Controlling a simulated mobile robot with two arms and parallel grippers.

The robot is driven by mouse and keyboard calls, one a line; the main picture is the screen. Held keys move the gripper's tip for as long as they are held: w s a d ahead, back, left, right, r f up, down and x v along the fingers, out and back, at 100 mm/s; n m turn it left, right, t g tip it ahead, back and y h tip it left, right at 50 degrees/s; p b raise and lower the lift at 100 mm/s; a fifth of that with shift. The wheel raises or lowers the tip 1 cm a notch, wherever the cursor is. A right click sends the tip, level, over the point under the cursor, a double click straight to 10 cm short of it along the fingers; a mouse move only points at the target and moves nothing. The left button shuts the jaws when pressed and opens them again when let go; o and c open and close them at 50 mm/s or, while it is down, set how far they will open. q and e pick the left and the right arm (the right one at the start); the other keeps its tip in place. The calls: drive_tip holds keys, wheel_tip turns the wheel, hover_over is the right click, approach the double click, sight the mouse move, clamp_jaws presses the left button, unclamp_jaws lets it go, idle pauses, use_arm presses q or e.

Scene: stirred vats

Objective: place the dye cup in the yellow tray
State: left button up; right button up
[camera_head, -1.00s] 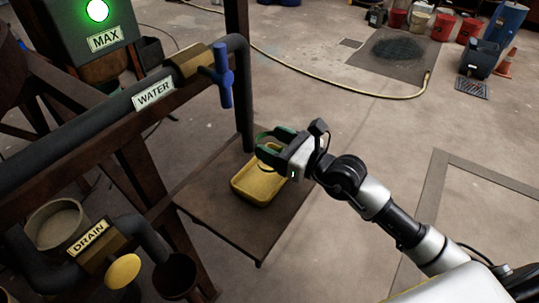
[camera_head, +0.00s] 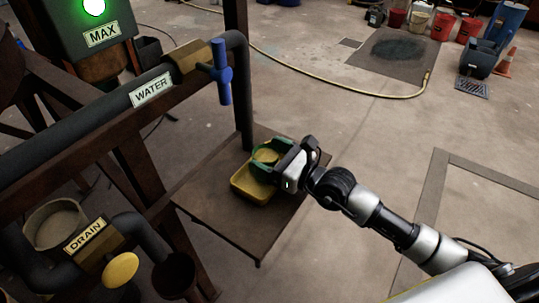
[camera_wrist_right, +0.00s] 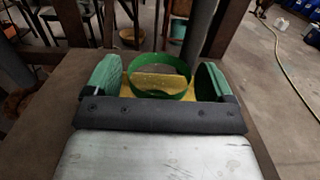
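The dye cup is a green round-rimmed cup (camera_head: 266,155). It is at the far end of the yellow tray (camera_head: 252,192), inside or just above it; I cannot tell whether it touches the tray floor. My right gripper (camera_head: 268,158) reaches in from the right, its green fingers on either side of the cup. In the right wrist view the cup (camera_wrist_right: 160,92) is upright between the two fingertips, filling the space between them. Yellow shows within its rim. The tray is partly hidden behind the fingers and cup. My left gripper is not in view.
The tray lies on a dark low table (camera_head: 232,228). A pipe labelled WATER (camera_head: 152,90) with a blue valve handle (camera_head: 222,72) runs beside it and drops behind the table. A yellow drain knob (camera_head: 121,270) is at lower left. Open floor lies to the right.

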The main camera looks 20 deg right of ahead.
drive_tip(key=shift+o, duration=0.3)
drive_tip(key=shift+r, duration=0.15)
drive_tip(key=shift+s+d, duration=0.15)
drive_tip(key=b+v, duration=0.2)
drive_tip(key=v, duration=0.9)
drive_tip(key=shift+s+d, duration=0.2)
drive_tip(key=shift+s, duration=0.05)
